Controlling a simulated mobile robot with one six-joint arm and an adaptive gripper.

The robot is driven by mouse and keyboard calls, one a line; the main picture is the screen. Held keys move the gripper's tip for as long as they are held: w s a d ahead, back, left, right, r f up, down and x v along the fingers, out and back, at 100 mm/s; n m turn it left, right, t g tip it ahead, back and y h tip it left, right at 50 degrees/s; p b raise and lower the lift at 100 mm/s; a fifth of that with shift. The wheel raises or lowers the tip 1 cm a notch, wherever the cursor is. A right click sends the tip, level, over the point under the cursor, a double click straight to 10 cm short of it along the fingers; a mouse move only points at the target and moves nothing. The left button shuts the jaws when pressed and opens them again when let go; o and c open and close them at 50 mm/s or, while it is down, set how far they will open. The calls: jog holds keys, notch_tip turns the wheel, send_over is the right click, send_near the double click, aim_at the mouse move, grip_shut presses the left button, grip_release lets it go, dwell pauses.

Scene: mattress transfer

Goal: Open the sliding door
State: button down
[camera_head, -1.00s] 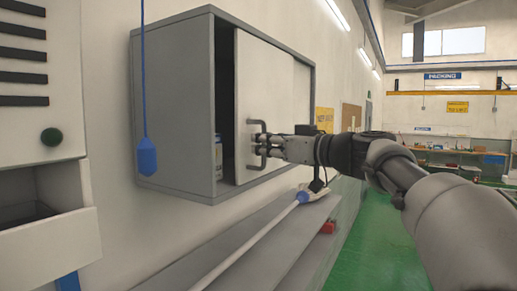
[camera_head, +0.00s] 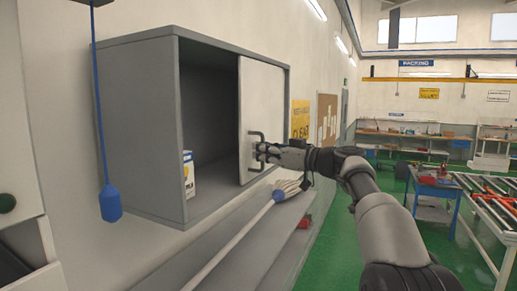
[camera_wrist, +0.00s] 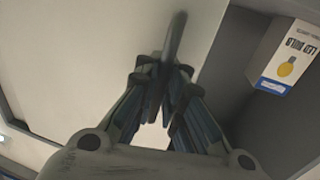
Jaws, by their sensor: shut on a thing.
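The sliding door (camera_head: 262,100) is a pale panel on the front of a grey wall cabinet (camera_head: 150,120). It covers the right part of the front, and the left part is open onto a dark inside. My gripper (camera_head: 261,150) is shut on the door's dark bar handle (camera_head: 253,138). In the wrist view my fingers (camera_wrist: 168,85) close around the handle (camera_wrist: 176,35), with the door panel (camera_wrist: 90,50) behind. A white box with a light bulb picture (camera_head: 189,175) stands inside the open part; it also shows in the wrist view (camera_wrist: 287,55).
A blue pull cord with a weight (camera_head: 110,203) hangs in front of the cabinet's left side. Below the cabinet is a grey shelf (camera_head: 235,255) with a long white pole (camera_head: 235,240). A blue cart (camera_head: 433,205) and a roller conveyor (camera_head: 490,215) stand at the right on green floor.

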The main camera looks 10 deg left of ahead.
jog(key=shift+w+d, duration=0.1)
jog(key=shift+d, duration=0.05)
jog(key=c, duration=2.2)
grip_release()
jog(key=o, duration=0.4)
jog(key=shift+d, duration=0.25)
jog(key=shift+o, duration=0.5)
jog(key=shift+a, duration=0.2)
jog(key=v, duration=1.2)
jog(key=shift+a, duration=0.1)
